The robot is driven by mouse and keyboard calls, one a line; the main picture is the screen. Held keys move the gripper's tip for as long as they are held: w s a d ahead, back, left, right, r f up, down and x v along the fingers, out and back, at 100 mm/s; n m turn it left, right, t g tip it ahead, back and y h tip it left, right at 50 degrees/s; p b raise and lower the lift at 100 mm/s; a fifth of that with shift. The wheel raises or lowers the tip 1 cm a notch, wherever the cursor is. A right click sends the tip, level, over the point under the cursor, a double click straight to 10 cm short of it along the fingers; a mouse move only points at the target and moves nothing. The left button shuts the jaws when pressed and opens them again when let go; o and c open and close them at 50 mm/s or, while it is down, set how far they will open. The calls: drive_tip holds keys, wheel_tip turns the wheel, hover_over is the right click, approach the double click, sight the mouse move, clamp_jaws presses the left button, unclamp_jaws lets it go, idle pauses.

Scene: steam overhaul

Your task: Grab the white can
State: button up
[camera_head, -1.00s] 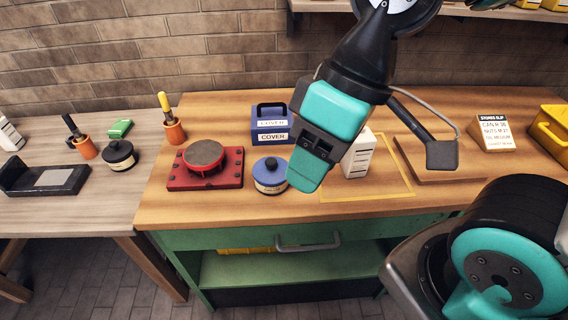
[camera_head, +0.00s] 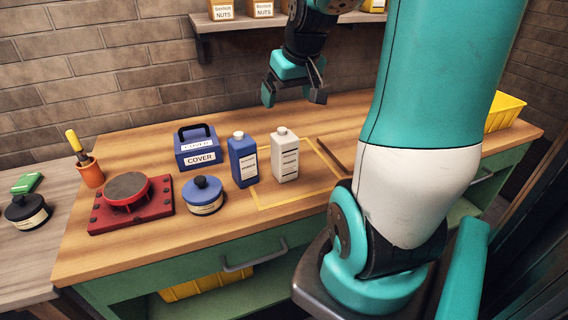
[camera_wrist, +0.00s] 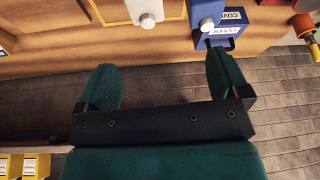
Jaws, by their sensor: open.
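The white can (camera_head: 285,158) stands upright on the wooden bench top, right of a blue can (camera_head: 242,162) and close to it. The white can also shows at the top edge of the wrist view (camera_wrist: 144,10), partly cut off, with the blue can (camera_wrist: 205,12) to its right. My gripper (camera_head: 293,96) is open and empty, raised above the rear of the bench, behind and above the white can in the head view. In the wrist view my gripper's two fingers (camera_wrist: 163,75) are spread apart, with the white can beyond them.
A blue cover box (camera_head: 198,152), a round blue tin (camera_head: 203,195) and a red stand (camera_head: 130,205) are left of the cans. A yellow outline (camera_head: 290,201) marks the bench. A wall shelf (camera_head: 240,25) is close to my gripper. My arm hides the bench's right part.

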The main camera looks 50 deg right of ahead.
sight(285, 135)
drive_tip(key=shift+m, duration=0.3)
drive_tip(key=x, duration=0.3)
drive_tip(key=d+x, duration=0.1)
drive_tip(key=x, duration=0.3)
drive_tip(key=s+d+x, duration=0.1)
drive_tip(key=x, duration=0.3)
drive_tip(key=shift+w+d+f, duration=0.1)
drive_tip(key=shift+f, duration=0.15)
drive_tip(key=shift+p+x, duration=0.65)
drive_tip(key=shift+x, duration=2.4)
drive_tip(key=c, duration=1.1)
drive_tip(key=shift+c, duration=0.9)
drive_tip(key=shift+r, duration=0.1)
